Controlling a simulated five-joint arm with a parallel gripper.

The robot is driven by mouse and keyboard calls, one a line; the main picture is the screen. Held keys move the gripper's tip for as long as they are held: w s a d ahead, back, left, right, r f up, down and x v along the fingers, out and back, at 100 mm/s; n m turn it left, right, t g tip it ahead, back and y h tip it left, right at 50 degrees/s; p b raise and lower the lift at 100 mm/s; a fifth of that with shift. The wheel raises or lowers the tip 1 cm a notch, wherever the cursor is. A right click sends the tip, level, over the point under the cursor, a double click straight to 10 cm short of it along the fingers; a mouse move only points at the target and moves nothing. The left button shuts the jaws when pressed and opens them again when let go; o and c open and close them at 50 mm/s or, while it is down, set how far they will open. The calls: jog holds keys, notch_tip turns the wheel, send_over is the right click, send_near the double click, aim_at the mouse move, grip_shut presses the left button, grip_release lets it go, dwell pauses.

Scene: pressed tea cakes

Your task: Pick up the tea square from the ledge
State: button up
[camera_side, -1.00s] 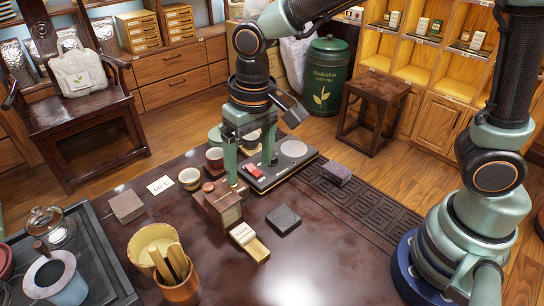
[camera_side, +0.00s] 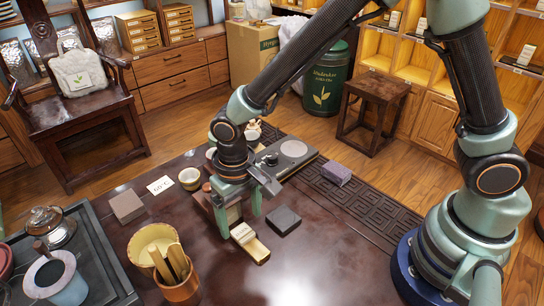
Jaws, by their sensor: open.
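Three square, tea-cake-like blocks lie on the dark table (camera_side: 320,250): a brown one (camera_side: 127,205) at left, a near-black one (camera_side: 283,219) near the middle, and a purple-grey one (camera_side: 337,173) on the patterned strip at the back right. I cannot tell which surface is the ledge. My gripper (camera_side: 240,226) points down with its green fingers apart, over a small wooden box (camera_side: 203,205) and just left of the near-black block. No block shows between the fingers; the arm hides much of the box. A yellow holder with a pale label (camera_side: 252,247) lies just in front.
A pale cup (camera_side: 190,178), a card (camera_side: 160,185) and a scale (camera_side: 293,148) lie behind. The front right of the table is clear.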

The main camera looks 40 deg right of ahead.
aim_at(243, 232)
jog(key=shift+f, duration=1.85)
grip_shut()
jog(key=shift+r, duration=0.15)
